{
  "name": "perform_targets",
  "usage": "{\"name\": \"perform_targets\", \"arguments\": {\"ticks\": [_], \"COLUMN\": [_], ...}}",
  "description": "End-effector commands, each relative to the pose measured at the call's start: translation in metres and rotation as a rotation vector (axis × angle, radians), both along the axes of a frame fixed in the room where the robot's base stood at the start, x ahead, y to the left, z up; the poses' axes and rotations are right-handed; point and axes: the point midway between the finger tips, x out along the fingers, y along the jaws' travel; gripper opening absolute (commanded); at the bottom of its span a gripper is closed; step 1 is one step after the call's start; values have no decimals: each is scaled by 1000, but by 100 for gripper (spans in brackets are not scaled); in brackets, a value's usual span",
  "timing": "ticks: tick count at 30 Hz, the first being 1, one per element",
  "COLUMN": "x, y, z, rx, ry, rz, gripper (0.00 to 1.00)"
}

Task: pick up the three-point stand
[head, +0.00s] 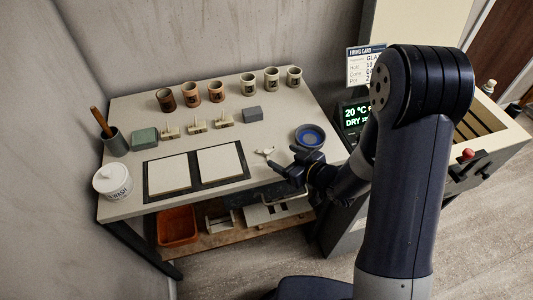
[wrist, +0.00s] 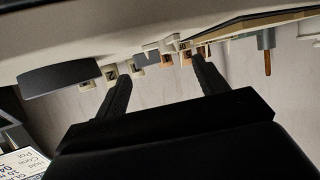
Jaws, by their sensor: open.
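The three-point stand is a small, pale, three-armed piece (head: 265,151) lying on the table between the right board and the blue dish. My gripper (head: 286,159) is just right of it in the head view, low over the table near its front edge. Its dark fingers are apart, with nothing held. In the wrist view, which looks upside down, the open fingers (wrist: 161,68) point along the tabletop. Small pale shapes show between them there, but I cannot tell which is the stand.
A blue dish (head: 310,136) stands close behind my gripper. Two boards (head: 222,162) lie left. The kiln display (head: 355,116) is right.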

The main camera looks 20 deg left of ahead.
Motion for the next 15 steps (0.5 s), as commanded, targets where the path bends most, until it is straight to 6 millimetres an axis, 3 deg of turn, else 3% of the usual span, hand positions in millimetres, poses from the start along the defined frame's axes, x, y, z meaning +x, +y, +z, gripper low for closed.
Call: {"name": "perform_targets", "arguments": {"ticks": [15], "x": [27], "y": [38], "z": [-24], "rx": [-1], "ry": [0], "rz": [0], "gripper": [68]}}
